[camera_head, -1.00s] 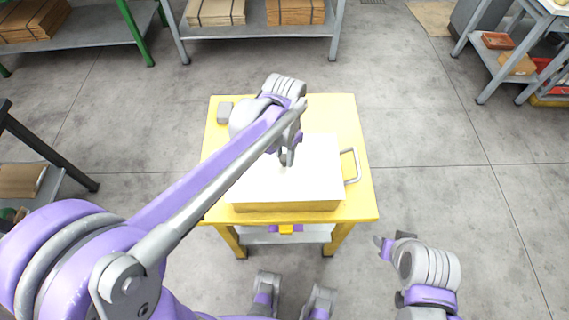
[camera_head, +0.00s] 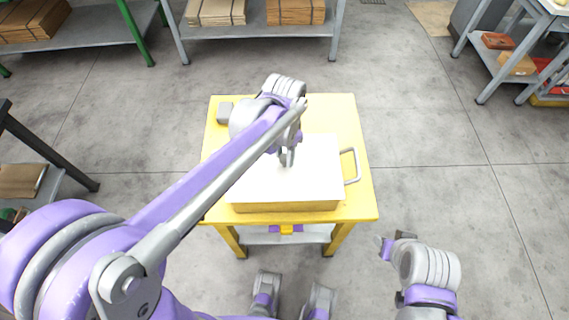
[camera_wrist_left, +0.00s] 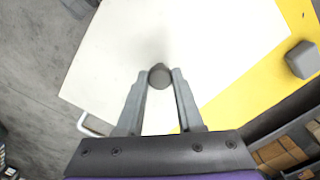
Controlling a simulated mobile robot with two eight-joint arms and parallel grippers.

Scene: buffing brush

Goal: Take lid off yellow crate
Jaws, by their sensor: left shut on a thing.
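The yellow crate (camera_head: 290,207) stands on a yellow table (camera_head: 355,200), with a metal handle (camera_head: 352,166) at its right side. A flat white lid (camera_head: 315,165) covers its top. My left gripper (camera_head: 287,158) reaches down over the middle of the lid. In the left wrist view, the gripper (camera_wrist_left: 159,78) is shut on a round grey knob (camera_wrist_left: 159,76) on the white lid (camera_wrist_left: 220,50). The lid lies flat on the crate as far as I can tell. My right gripper (camera_head: 390,245) is at the lower right, away from the table; its finger gap is unclear.
A small grey block (camera_head: 225,112) sits on the table's back left corner; it also shows in the left wrist view (camera_wrist_left: 302,59). Shelves with cardboard boxes (camera_head: 295,11) stand at the back. The floor (camera_head: 450,170) right of the table is clear.

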